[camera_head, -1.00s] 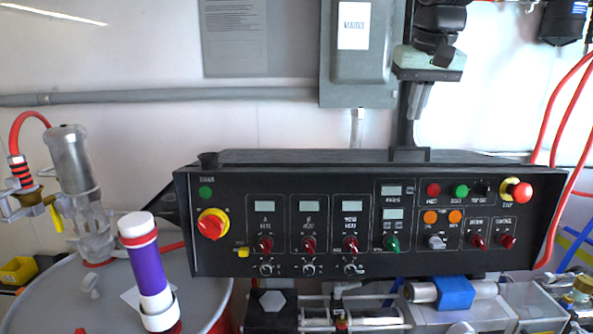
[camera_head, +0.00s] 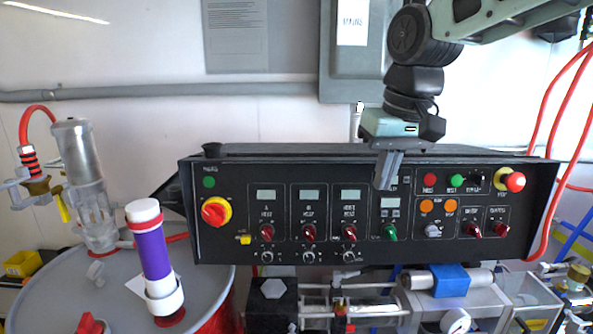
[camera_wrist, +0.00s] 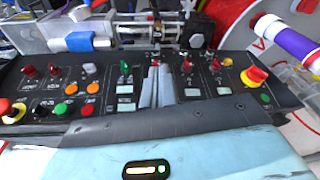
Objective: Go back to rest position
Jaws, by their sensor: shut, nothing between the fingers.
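My gripper (camera_head: 387,170) hangs from my arm in front of the black control panel (camera_head: 225,244), pointing down. Its fingers are together and empty. In the head view they cover part of the panel right of the third display, near the upper small display. In the wrist view my gripper (camera_wrist: 158,92) shows with both fingers side by side over the panel (camera_wrist: 70,131). I cannot tell whether the fingers touch the panel. The red and yellow rotary switch (camera_head: 216,212) is on the panel's left, and the red stop button (camera_head: 515,181) is on its right.
A purple and white cylinder (camera_head: 152,256) stands on the grey drum (camera_head: 60,290) at left. A grey wall box (camera_head: 350,75) is behind my arm. Red hoses (camera_head: 548,140) hang at right. Clear boxes and pipes sit below the panel.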

